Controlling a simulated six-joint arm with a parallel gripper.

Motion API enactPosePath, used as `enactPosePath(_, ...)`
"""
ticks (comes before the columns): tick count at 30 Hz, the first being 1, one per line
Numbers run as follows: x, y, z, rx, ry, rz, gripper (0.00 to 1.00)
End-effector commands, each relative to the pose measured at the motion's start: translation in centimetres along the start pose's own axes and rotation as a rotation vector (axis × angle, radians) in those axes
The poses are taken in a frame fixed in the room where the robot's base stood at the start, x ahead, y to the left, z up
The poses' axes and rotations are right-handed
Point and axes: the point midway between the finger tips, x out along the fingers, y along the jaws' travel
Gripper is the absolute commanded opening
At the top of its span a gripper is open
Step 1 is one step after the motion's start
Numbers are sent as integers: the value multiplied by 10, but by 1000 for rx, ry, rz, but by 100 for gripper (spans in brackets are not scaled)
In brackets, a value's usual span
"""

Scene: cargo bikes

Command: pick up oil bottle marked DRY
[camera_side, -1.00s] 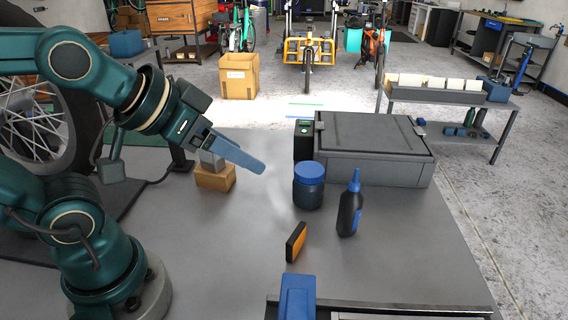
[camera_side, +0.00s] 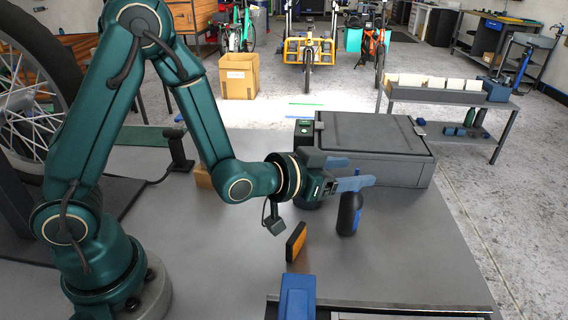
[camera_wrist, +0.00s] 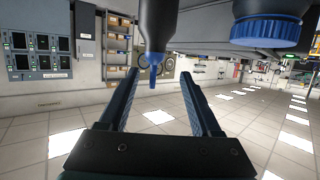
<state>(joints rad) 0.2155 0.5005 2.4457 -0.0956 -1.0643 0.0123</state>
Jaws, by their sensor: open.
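The black bottle with a blue band (camera_side: 347,217) stands upright on the grey bench. Whether a finger touches the bottle, I cannot tell.
A dark jar (camera_side: 311,203) with a blue lid (camera_wrist: 270,31) stands left of the bottle, partly hidden by my wrist. A grey lidded case (camera_side: 395,172) is behind. An orange and black block (camera_side: 296,242) stands in front. The bench right of the bottle is clear.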

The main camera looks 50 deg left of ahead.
Motion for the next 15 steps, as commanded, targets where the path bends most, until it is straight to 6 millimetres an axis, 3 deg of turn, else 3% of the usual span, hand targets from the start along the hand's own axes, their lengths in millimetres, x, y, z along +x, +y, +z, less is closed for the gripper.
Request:
enactPosePath(1, 2, 3, 14, 5, -35, 7, 65)
enactPosePath(4, 2, 6, 28, 11, -70, 13, 65)
enactPosePath(8, 6, 8, 33, 14, -83, 18, 65)
enactPosePath(15, 29, 8, 35, 14, -81, 19, 65)
